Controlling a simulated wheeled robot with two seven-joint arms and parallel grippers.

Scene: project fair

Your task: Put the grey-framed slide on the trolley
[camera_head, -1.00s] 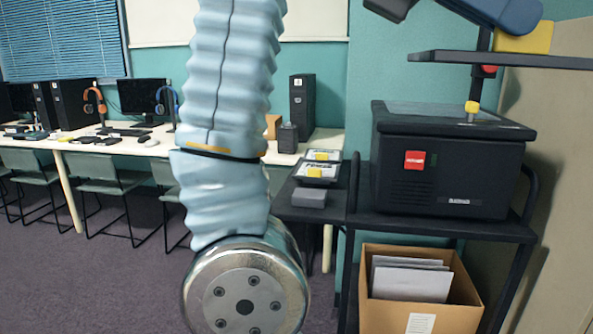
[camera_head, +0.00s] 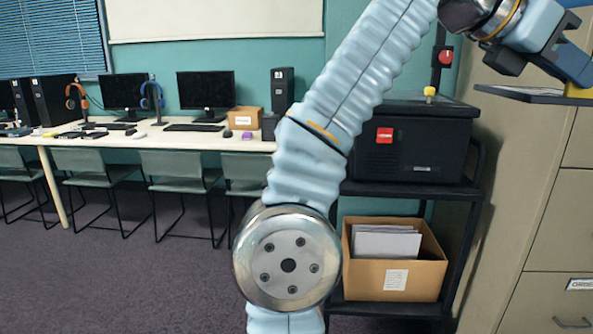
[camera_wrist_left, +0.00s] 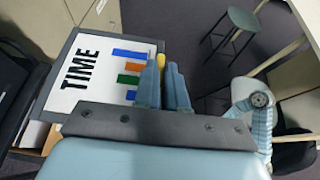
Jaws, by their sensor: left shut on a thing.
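The grey-framed slide (camera_head: 515,95) shows nearly edge-on at the upper right of the head view, held level in front of the beige cabinet. In the left wrist view its white face (camera_wrist_left: 92,78) reads "TIME" beside coloured bars. My left gripper (camera_wrist_left: 162,66) is shut on the slide's yellow tab (camera_wrist_left: 160,60); the gripper also shows in the head view (camera_head: 574,78). A black rack (camera_head: 465,195) that may be the trolley carries a black machine (camera_head: 415,150); the slide is apart from it, to the right. My right gripper is not in view.
A cardboard box (camera_head: 395,280) of grey sheets is on the rack's lower shelf. The beige filing cabinet (camera_head: 545,210) closes the right side. A long desk (camera_head: 110,140) with monitors and chairs stands left. Carpet (camera_head: 130,280) is open at lower left. My arm hides the area left of the rack.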

